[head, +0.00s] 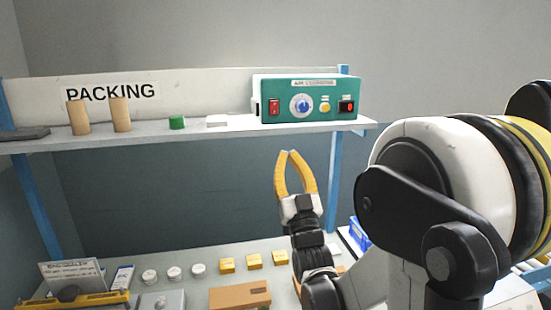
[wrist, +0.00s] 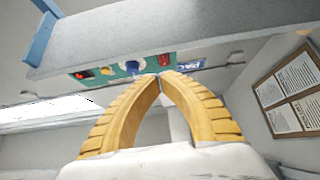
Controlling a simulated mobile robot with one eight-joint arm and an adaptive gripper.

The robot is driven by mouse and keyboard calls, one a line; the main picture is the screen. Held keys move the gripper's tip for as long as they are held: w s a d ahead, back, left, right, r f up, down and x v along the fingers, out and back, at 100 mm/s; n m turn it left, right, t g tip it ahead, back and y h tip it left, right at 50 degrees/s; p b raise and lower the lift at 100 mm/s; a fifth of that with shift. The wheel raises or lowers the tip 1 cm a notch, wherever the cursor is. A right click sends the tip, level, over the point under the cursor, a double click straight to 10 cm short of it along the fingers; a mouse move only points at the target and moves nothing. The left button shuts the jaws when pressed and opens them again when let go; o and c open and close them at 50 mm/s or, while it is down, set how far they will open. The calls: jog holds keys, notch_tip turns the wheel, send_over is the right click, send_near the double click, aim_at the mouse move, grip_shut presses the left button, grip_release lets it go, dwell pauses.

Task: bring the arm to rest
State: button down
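My gripper (head: 288,153) has yellow fingers and is raised in front of the shelf, its tips just below the shelf's front edge in the head view. In the wrist view my gripper (wrist: 160,76) points up toward the shelf's underside, and its fingertips meet with nothing between them. My arm is bent, with its large white and black joint filling the right of the head view. The teal air ioniser box (head: 308,101) stands on the shelf above my gripper; it also shows in the wrist view (wrist: 118,70) beyond the fingertips.
The shelf (head: 225,131) holds two tan cylinders (head: 98,117), a green cylinder (head: 177,122) and a white block (head: 217,121). The bench below has white round pieces (head: 174,273), yellow blocks (head: 254,262) and a brown box (head: 240,296). A blue post (head: 333,196) stands right of my gripper.

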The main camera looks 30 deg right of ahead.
jog(key=s+a+f+n+g+y, duration=0.15)
jog(key=a+f+g+y, duration=0.25)
jog(key=a+f+g, duration=0.55)
jog(key=s+a+f+n+g+y, duration=0.1)
jog(key=s+a+f+g, duration=0.2)
jog(key=s+f, duration=0.3)
jog(key=s+a+f+g+y, duration=0.2)
jog(key=s+a+f+g, duration=0.2)
jog(key=s, duration=0.9)
notch_tip(320, 180, down, 3)
jog(key=shift+s+a+r+n+g, duration=0.1)
jog(key=shift+s+a+n+g, duration=0.2)
jog(key=shift+g, duration=0.25)
jog(key=shift+w, duration=0.1)
